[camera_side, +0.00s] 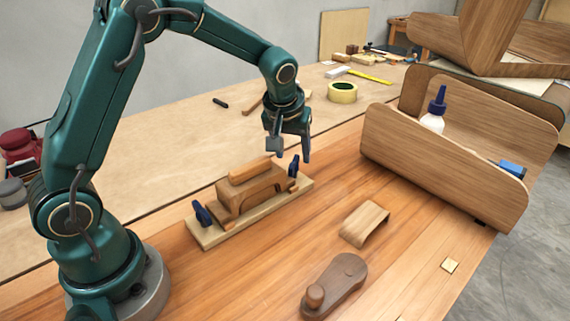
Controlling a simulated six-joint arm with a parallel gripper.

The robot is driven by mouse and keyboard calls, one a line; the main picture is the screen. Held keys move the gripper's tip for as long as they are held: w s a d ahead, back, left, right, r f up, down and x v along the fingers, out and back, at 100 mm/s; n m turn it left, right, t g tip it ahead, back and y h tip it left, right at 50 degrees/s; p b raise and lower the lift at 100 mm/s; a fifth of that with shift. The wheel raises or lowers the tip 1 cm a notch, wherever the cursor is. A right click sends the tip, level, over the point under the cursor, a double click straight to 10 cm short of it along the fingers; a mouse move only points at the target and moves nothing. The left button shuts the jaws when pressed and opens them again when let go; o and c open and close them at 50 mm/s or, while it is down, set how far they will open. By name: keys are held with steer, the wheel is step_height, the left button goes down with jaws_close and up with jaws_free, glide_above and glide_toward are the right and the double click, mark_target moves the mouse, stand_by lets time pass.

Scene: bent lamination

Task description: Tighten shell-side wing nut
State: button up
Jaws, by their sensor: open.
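A wooden bending form (262,186) with a curved block on top sits on a pale baseboard (205,238) in the middle of the bench. A blue wing nut (293,166) stands at the board's far right end. Another blue wing nut (202,213) stands at its near left end. The frame does not make clear which one is the shell-side nut. My gripper (290,155) is open and points down just above and around the far right wing nut. I cannot tell whether its fingers touch the nut. A curved wooden shell piece (365,223) lies to the right of the form.
A dark wooden tool with a knob (335,284) lies at the front. A wooden holder (440,165) with a glue bottle (434,118) stands at right. A tape roll (342,92) lies behind. Bench between form and shell piece is clear.

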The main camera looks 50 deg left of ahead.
mark_target(293, 160)
steer(key=shift+x, duration=1.55)
jaws_close()
steer(key=shift+s+a+m, duration=0.1)
steer(key=shift+m, duration=0.3)
steer(key=shift+m+h, duration=0.6)
steer(key=shift+m, duration=0.6)
steer(key=shift+a+m+t+h, duration=0.1)
steer(key=shift+m+t+h, duration=0.35)
steer(key=shift+m, duration=0.95)
steer(key=shift+g, duration=0.25)
jaws_free()
